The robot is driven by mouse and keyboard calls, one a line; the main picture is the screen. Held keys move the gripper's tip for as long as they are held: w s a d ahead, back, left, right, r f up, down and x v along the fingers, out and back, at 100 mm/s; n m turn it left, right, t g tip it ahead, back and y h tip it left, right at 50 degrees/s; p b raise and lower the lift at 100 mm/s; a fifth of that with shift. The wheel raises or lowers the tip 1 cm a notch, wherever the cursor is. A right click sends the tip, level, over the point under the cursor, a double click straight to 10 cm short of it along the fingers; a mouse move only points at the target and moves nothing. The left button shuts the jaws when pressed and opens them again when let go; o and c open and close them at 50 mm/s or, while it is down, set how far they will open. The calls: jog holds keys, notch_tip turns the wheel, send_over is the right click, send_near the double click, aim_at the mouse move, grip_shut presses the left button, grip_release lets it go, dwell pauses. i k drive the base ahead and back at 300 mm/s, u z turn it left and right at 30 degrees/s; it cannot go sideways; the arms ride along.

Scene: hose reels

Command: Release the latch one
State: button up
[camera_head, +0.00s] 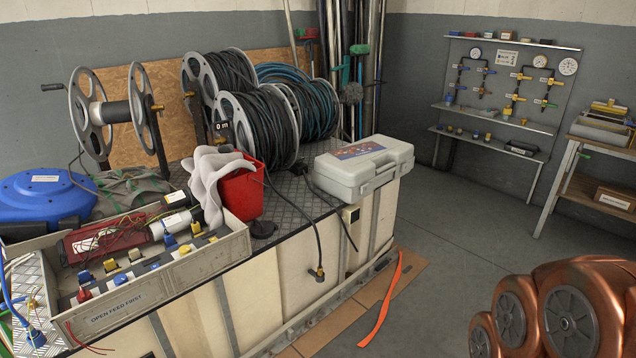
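No part is clearly marked as latch one. The empty metal reel (88,112) stands at the back left of the bench, with a black crank handle (52,87) on its left. A dark post (157,135) at its right side carries a small orange-brown piece (157,108); I cannot tell whether this is a latch. A similar small piece (189,94) shows beside the reel with black hose (232,72). The pale grey case (365,166) is closed on the bench's right end; its catches are too small to tell. My gripper is not in view.
A grey crate (120,305) of plugs and connectors fills the front left of the bench. A red bucket (243,192) with a pale cloth (207,178) and a blue drum (45,195) stand behind it. An orange strip (383,298) lies on the floor.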

aim_at(364, 188)
jog(key=u, duration=0.05)
jog(key=k, duration=0.6)
jog(key=u, duration=0.7)
jog(key=i, duration=1.7)
jog(key=z, duration=1)
